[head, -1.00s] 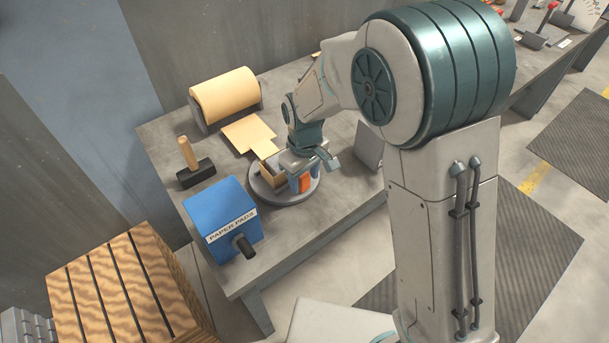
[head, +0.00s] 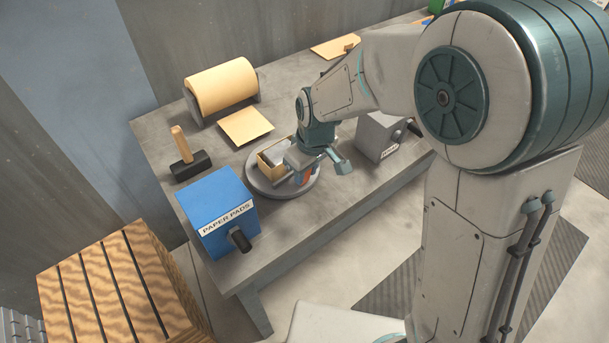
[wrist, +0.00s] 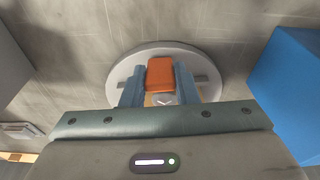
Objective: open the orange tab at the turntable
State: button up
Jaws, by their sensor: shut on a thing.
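The round grey turntable (head: 260,187) stands on the workbench and carries a small cardboard box (head: 268,163). The orange tab (wrist: 160,74) shows in the wrist view between my two blue-grey fingers, over the disc. My gripper (wrist: 159,84) is shut on the orange tab, one finger on each side. In the head view my gripper (head: 303,170) comes down at the right side of the box and hides most of the tab. The lower end of the tab is hard to make out.
A blue paper pads box (head: 215,215) with a black knob stands front left. A grey box (head: 378,137) is to the right. A mallet (head: 190,167), a paper roll (head: 221,88) and a flat sheet (head: 246,126) lie behind. The bench front is clear.

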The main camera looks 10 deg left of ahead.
aim_at(306, 182)
jog(key=shift+s+d+f+t+y+b, duration=0.25)
jog(key=shift+t+y+b, duration=0.3)
jog(key=shift+b, duration=1.8)
jog(key=shift+s+d+f+t+y+b, duration=0.1)
jog(key=shift+d+f+t+y+b, duration=0.45)
jog(key=shift+b, duration=1.75)
jog(key=y+b, duration=0.1)
jog(key=b, duration=0.3)
jog(key=t+y+b, duration=0.1)
jog(key=b, duration=0.3)
jog(key=y+b, duration=0.1)
jog(key=b, duration=0.3)
jog(key=shift+s+d+f+b, duration=0.25)
jog(key=shift+s+b, duration=0.05)
jog(key=shift+s, duration=0.05)
jog(key=t+y+b, duration=0.1)
jog(key=b, duration=0.3)
jog(key=shift+s+d+f, duration=0.1)
jog(key=shift+d, duration=0.05)
jog(key=shift+b, duration=1)
jog(key=shift+s+d+r+t+y+b, duration=0.1)
jog(key=shift+r+t+y+b, duration=0.2)
jog(key=shift+b, duration=0.65)
jog(key=o, duration=1)
jog(key=shift+f, duration=0.1)
